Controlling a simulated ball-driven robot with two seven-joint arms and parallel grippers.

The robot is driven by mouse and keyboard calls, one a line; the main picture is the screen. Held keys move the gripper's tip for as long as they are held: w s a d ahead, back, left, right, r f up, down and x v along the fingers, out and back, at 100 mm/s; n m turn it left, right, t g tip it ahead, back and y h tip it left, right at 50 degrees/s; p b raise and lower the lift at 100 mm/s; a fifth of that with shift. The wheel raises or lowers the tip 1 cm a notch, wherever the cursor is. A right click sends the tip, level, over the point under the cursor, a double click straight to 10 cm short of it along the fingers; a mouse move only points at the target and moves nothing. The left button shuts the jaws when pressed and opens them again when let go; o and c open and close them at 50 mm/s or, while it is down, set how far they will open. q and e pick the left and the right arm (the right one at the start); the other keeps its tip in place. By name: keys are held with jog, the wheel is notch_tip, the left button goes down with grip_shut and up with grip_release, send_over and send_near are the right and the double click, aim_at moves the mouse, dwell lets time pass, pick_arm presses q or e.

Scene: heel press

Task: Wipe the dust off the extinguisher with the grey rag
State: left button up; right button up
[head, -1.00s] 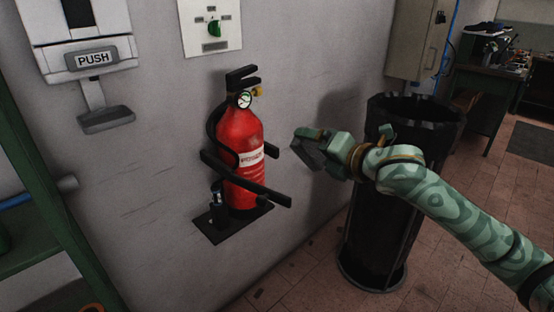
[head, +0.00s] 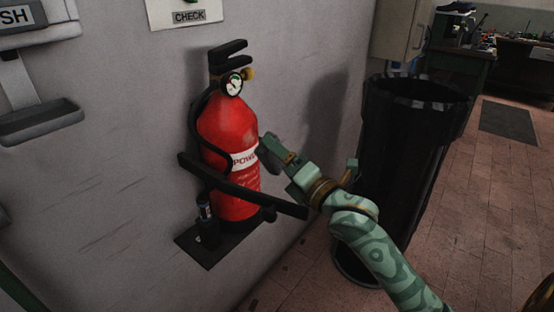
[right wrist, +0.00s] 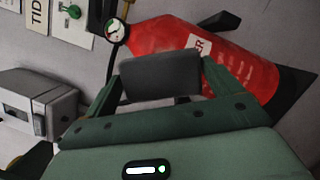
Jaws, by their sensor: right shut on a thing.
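The red extinguisher (head: 232,135) stands upright in a black bracket on the grey wall in the head view, with a gauge at its top and a white label. It also shows tilted in the right wrist view (right wrist: 165,42). My right gripper (head: 272,150) is at the right side of the extinguisher, by its label. It is shut on the grey rag (right wrist: 160,76), a dark grey pad between the fingers in the right wrist view. The rag is close against the extinguisher; I cannot tell whether it touches. I cannot make out dust on the red surface. My left gripper is not in view.
The black bracket arm (head: 240,185) crosses the front of the extinguisher, below my right gripper. A tall black bin (head: 405,150) stands to the right, behind my arm. A wall dispenser (head: 40,120) is at the left. Tiled floor is open at the right.

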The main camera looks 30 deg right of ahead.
jog(key=shift+w+a+b, duration=0.3)
jog(key=shift+w+b, duration=0.05)
jog(key=shift+w, duration=0.55)
jog(key=shift+w+a+b, duration=0.3)
jog(key=shift+w+a, duration=0.05)
jog(key=shift+w, duration=0.5)
jog(key=shift+w+a+b, duration=0.3)
jog(key=shift+w+b, duration=0.05)
jog(key=shift+w, duration=0.55)
jog(key=shift+w+a, duration=0.3)
jog(key=shift+w, duration=0.5)
